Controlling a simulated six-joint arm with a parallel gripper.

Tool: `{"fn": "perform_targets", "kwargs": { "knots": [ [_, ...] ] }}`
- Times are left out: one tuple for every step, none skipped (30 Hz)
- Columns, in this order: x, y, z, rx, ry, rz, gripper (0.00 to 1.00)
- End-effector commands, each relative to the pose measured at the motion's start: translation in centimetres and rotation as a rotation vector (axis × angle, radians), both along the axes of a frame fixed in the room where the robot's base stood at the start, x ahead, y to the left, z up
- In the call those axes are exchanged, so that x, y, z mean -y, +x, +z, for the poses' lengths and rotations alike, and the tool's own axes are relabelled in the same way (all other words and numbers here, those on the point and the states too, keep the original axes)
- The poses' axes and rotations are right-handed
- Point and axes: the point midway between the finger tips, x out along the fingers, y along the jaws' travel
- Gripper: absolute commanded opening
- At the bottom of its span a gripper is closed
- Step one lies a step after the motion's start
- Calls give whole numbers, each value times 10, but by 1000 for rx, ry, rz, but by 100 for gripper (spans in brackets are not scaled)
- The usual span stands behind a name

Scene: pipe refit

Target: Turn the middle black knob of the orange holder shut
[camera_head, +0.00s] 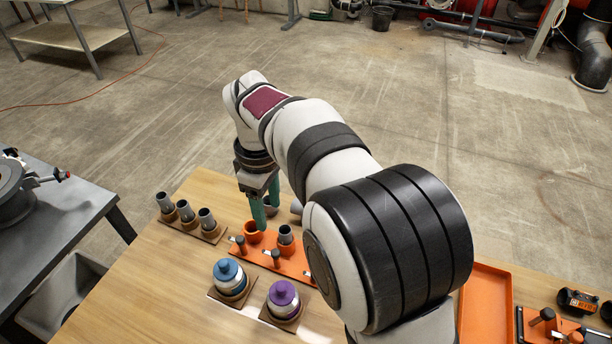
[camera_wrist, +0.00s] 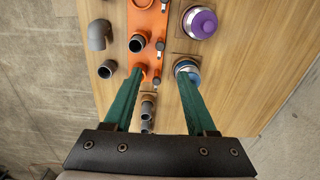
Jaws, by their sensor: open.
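The orange holder (camera_head: 262,257) lies on the wooden table; it also shows as a vertical strip in the wrist view (camera_wrist: 149,22). Its middle black knob (camera_head: 276,256) is on the side away from the sockets, and it shows in the wrist view (camera_wrist: 160,45) beside a socket with a dark grey pipe (camera_wrist: 138,42). Another black knob (camera_head: 240,240) stands at the holder's left end. My arm hides the holder's right part in the head view. My gripper (camera_head: 265,215) has its green fingers apart and empty, pointing down near the left, empty socket (camera_head: 253,236).
A wooden rack with several grey pipes (camera_head: 187,214) stands left of the holder. A blue-topped container (camera_head: 229,277) and a purple-topped one (camera_head: 284,299) stand in front. An orange tray (camera_head: 487,303) lies right. A grey elbow (camera_wrist: 99,35) lies beside the holder.

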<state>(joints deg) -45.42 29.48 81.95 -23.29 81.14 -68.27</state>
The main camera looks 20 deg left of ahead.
Motion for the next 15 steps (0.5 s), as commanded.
{"fn": "perform_targets", "kwargs": {
  "knots": [
    [1, -1, -11, -4, -3, -3, 57],
    [2, -1, -20, -5, -4, -3, 57],
    [2, -1, -32, -5, -4, -4, 57],
    [2, -1, -41, -6, -3, -4, 57],
    [2, -1, -50, -5, -4, -5, 57],
    [2, -1, -62, -6, -3, -6, 57],
    [2, -1, -71, -6, -3, -6, 57],
    [2, -1, -79, -5, -4, -6, 57],
    [2, -1, -89, -5, -3, -7, 57],
    [2, -1, -97, -5, -2, -7, 57],
    [2, 0, -104, -4, -2, -7, 57],
    [3, -1, -112, -4, -2, -8, 57],
    [2, -1, -117, -4, -1, -9, 57],
    [2, -1, -122, -4, -1, -8, 57],
    [2, 0, -128, -4, -1, -8, 57]
  ]
}}
